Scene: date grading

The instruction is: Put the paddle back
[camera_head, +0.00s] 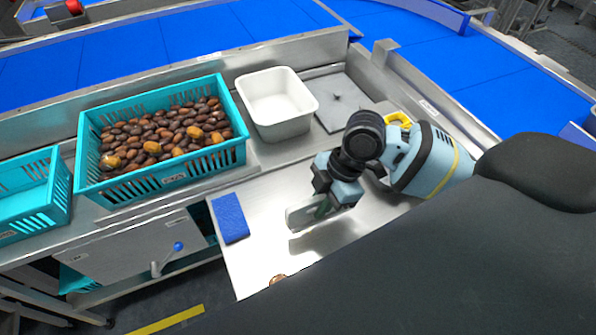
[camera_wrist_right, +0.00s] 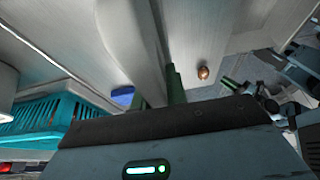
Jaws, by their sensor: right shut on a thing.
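My right gripper (camera_head: 322,206) is shut on the paddle (camera_head: 300,217), a pale grey flat piece, above the steel work surface (camera_head: 262,252). The gripper hides part of it. In the right wrist view the paddle (camera_wrist_right: 128,35) runs upward between the green fingers (camera_wrist_right: 172,82). Another gripper with green fingertips, which seems to be my left one (camera_wrist_right: 232,85), shows small at the right of that view; its opening is unclear. It does not show in the head view.
A blue pad (camera_head: 230,218) and a single date (camera_head: 278,279) lie on the work surface. Behind are a teal crate (camera_head: 163,182) of dates, an empty white tub (camera_head: 280,128) and a grey plate (camera_head: 343,98). Another teal crate (camera_head: 35,215) stands left. A yellow object (camera_head: 398,118) is partly hidden behind my arm.

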